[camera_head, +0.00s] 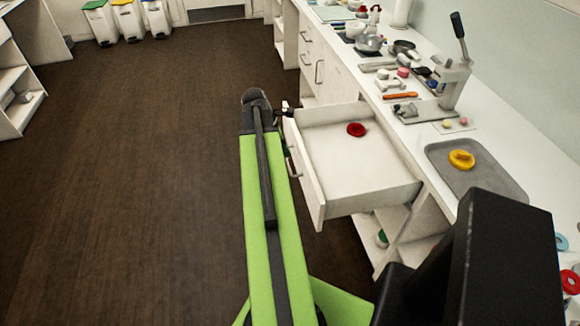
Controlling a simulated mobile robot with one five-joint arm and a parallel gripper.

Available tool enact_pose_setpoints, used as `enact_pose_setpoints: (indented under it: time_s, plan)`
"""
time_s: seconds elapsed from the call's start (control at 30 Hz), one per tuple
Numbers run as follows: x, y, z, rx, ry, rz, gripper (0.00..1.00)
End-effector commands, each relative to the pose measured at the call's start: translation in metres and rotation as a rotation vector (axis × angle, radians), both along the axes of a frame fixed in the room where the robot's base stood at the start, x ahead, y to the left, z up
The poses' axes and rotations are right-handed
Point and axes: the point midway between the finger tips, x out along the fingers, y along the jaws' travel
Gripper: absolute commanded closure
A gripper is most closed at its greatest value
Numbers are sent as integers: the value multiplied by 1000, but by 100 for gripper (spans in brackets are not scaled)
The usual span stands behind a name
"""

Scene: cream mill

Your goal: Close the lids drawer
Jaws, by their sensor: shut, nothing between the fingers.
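The lids drawer (355,183) is white and stands pulled out from the counter, over the floor. A red lid (356,130) lies inside it toward the back left. The drawer's front panel (304,168) faces left and has a grey handle (291,163). My gripper (287,108) is shut and empty at the far left corner of the drawer front, at the end of my green arm. The fingertips are small and partly hidden, and I cannot tell whether they touch the panel.
The counter (437,208) runs along the right, with a grey tray (490,178) holding a yellow lid (461,159), and a lever press (452,80). Open shelves (410,228) lie below the drawer. The brown floor (140,180) at left is clear. Several bins (128,20) stand far back.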

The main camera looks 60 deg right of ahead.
Motion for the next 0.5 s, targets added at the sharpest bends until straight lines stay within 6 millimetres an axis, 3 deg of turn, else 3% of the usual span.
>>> enact_pose_setpoints:
  time_s: [0.5]
  plan:
    - [-24, -19, -86, -1, -2, -2, 100]
